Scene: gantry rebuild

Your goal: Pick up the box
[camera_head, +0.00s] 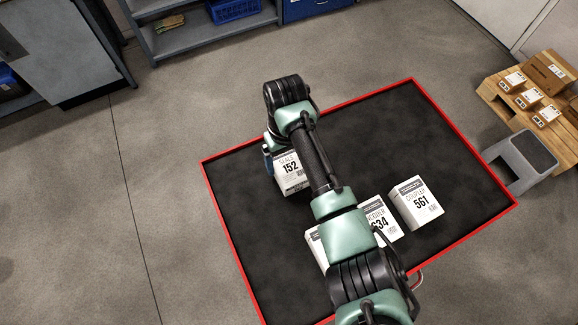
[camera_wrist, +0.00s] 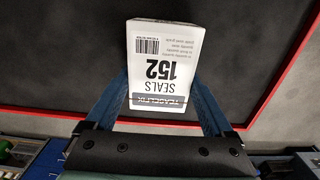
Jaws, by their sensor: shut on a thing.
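A white box marked SEALS 152 (camera_head: 291,182) is at the left part of the black mat in the head view, partly hidden by my arm. In the wrist view the same box (camera_wrist: 163,55) stands between the two blue fingers of my gripper (camera_wrist: 163,92), its printed face toward the camera. The fingers are shut on its two sides. In the head view a blue finger of my gripper (camera_head: 268,160) shows at the box's left side. I cannot tell whether the box touches the mat.
White boxes COUPLER 561 (camera_head: 416,204), one ending in 34 (camera_head: 383,222) and a mostly hidden one (camera_head: 315,245) are on the red-edged black mat (camera_head: 360,125). A grey stool (camera_head: 523,155) and a pallet with cartons (camera_head: 500,97) stand right. Shelving (camera_head: 190,42) is at the back.

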